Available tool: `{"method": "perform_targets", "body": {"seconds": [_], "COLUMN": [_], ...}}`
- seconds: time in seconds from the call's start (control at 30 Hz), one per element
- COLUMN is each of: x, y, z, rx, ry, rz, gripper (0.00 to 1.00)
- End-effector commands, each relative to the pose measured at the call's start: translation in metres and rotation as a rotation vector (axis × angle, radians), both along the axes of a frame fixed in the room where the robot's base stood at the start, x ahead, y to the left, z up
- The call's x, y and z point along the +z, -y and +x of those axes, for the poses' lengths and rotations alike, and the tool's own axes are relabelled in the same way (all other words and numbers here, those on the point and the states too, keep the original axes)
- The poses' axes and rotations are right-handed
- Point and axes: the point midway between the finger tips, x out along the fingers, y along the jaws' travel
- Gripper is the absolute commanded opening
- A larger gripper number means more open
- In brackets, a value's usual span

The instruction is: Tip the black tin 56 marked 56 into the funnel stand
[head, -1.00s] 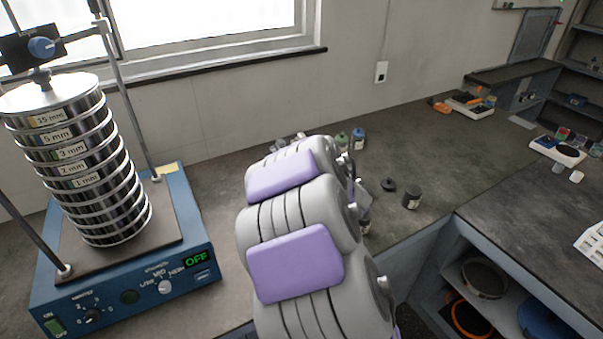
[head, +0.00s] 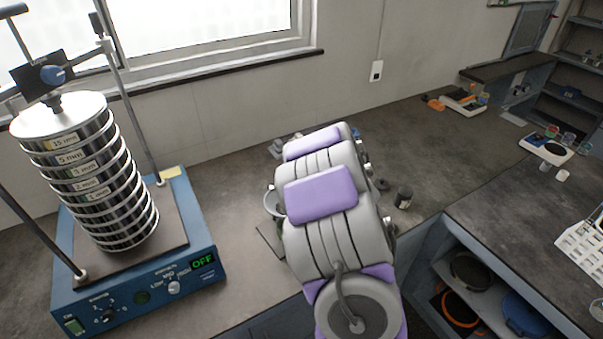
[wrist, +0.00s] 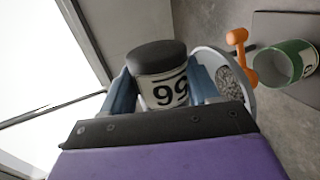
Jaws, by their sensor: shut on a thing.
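My gripper (wrist: 162,80) is shut on a black-ended tin (wrist: 158,58) in the wrist view, one blue-grey finger on each side. Its white label shows large black digits that look like 99 in this view; they may be upside down, and I cannot confirm 56. The pale round funnel (wrist: 238,72) is just right of the tin, partly behind a finger, with grey grains visible inside. In the head view the funnel (head: 271,204) shows at the left edge of my arm, above its base plate (head: 268,238). My arm hides the gripper and held tin there.
An orange handle-like piece (wrist: 241,57) and a green-rimmed cup (wrist: 288,62) are right of the funnel. The sieve shaker (head: 130,265), reading OFF, stands left with its sieve stack (head: 95,175). A dark jar (head: 403,199) stands right of my arm. Bench behind is largely clear.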

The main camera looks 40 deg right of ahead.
Motion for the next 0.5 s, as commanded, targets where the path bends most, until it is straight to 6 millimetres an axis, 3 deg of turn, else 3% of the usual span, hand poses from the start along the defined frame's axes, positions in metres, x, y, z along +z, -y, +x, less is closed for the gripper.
{"method": "perform_targets", "body": {"seconds": [0.5], "x": [0.0007], "y": [0.0016], "z": [-0.0008], "rx": [-0.002], "ry": [0.008], "rz": [0.062], "gripper": [0.23]}}
